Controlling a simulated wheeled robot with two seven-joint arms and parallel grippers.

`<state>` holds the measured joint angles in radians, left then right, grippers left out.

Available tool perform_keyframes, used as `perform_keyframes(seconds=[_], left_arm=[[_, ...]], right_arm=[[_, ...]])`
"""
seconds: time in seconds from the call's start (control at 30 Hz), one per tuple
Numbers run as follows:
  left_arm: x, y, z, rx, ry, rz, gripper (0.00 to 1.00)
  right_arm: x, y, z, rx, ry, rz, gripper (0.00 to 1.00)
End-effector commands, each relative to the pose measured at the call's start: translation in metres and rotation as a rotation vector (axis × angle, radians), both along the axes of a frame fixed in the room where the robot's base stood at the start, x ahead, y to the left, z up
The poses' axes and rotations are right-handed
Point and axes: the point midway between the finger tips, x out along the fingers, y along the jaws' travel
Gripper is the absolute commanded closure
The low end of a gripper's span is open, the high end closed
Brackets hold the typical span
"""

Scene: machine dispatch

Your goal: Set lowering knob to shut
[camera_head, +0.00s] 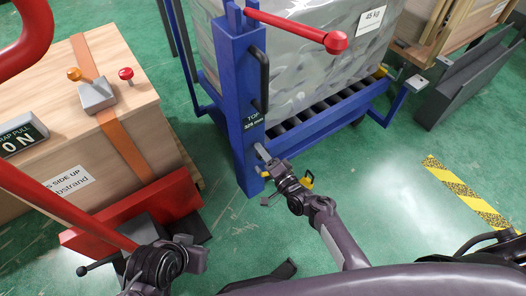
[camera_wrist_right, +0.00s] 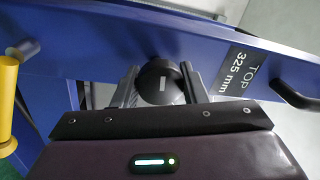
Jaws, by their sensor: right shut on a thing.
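The lowering knob (camera_wrist_right: 154,84) is a round black knob with a short pale mark, on the blue post (camera_head: 238,90) of the roller table. In the wrist view the mark runs nearly up and down. My right gripper (camera_wrist_right: 161,88) has one finger on each side of the knob and is shut on it. In the head view my right gripper (camera_head: 264,160) is at the lower part of the post, and the knob is hidden there. Dark parts of my left arm show at the lower left; the state of its gripper is unclear. No shut or open label is readable.
A sign (camera_wrist_right: 244,72) reading "TOP 325 mm" is beside the knob, with a black handle (camera_wrist_right: 294,95) beyond. A yellow part (camera_wrist_right: 7,85) is at left. A wrapped 45 kg load (camera_head: 300,60) stands on rollers.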

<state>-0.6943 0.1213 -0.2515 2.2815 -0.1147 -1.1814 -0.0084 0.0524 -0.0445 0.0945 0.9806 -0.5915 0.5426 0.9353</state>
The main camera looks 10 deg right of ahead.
Motion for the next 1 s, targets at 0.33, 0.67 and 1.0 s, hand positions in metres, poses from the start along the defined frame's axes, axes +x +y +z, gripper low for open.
perform_keyframes(seconds=[0.33,0.67,1.0], left_arm=[[0.0010,0.0059,0.0001,0.020,0.027,0.009,1.00],[-0.0002,0.0063,0.0001,0.021,0.036,0.012,1.00],[-0.0003,0.0059,0.0007,0.018,0.032,0.013,1.00]], right_arm=[[-0.0005,0.0014,0.0003,0.128,0.052,0.003,0.84],[-0.0004,0.0012,0.0001,0.151,0.060,0.004,0.83],[-0.0002,0.0009,0.0002,0.149,0.060,0.002,0.45]])
